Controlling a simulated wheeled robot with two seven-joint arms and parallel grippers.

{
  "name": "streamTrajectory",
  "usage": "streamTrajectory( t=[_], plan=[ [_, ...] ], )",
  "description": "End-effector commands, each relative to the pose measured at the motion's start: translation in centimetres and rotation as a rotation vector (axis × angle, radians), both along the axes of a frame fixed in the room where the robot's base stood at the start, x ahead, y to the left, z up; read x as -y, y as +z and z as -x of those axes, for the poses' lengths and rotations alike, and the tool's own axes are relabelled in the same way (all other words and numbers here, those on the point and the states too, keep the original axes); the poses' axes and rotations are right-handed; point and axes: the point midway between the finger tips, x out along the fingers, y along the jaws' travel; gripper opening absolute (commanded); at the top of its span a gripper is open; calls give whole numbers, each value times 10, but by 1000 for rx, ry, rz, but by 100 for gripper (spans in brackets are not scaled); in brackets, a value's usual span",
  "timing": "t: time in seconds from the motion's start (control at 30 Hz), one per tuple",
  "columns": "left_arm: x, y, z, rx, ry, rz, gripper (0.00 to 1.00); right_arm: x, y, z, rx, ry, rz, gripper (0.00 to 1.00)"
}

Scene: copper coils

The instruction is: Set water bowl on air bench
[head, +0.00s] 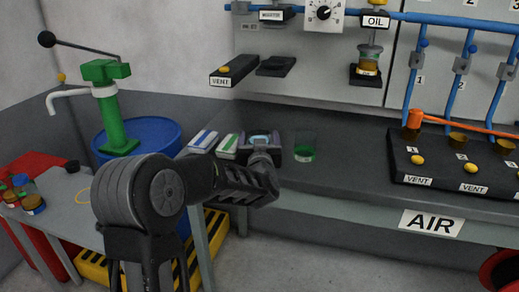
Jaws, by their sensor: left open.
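The air bench (345,178) is a dark grey bench along the wall, with a white AIR sign (431,223) on its front. A clear vessel with a green bottom (304,149) stands on its left part. A small pale-blue round thing (260,138) shows just behind my left gripper; I cannot tell whether either of these is the water bowl. My left gripper (264,158) is open at the bench's left front edge, left of the clear vessel. Its fingers are dark and partly hide what is behind them. My right gripper is out of view.
A black block with VENT labels (455,165) and an orange lever (460,122) fills the bench's right side. Blue and green boxes (203,140) lie at the left end. A blue barrel with a green pump (112,120) stands left. The bench middle is clear.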

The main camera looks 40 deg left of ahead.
Motion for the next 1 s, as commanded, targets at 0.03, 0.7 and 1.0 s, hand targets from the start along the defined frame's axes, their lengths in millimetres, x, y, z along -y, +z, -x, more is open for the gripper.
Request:
streamTrajectory(
  t=[0.03, 0.7, 1.0],
  plan=[
    [5, 0, 5, 0, -2, 0, 77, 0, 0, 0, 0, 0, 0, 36],
    [69, 0, 90, 0, -1, 0, 77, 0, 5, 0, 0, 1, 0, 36],
    [69, 0, 91, 0, 0, 0, 77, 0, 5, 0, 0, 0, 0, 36]
  ],
)
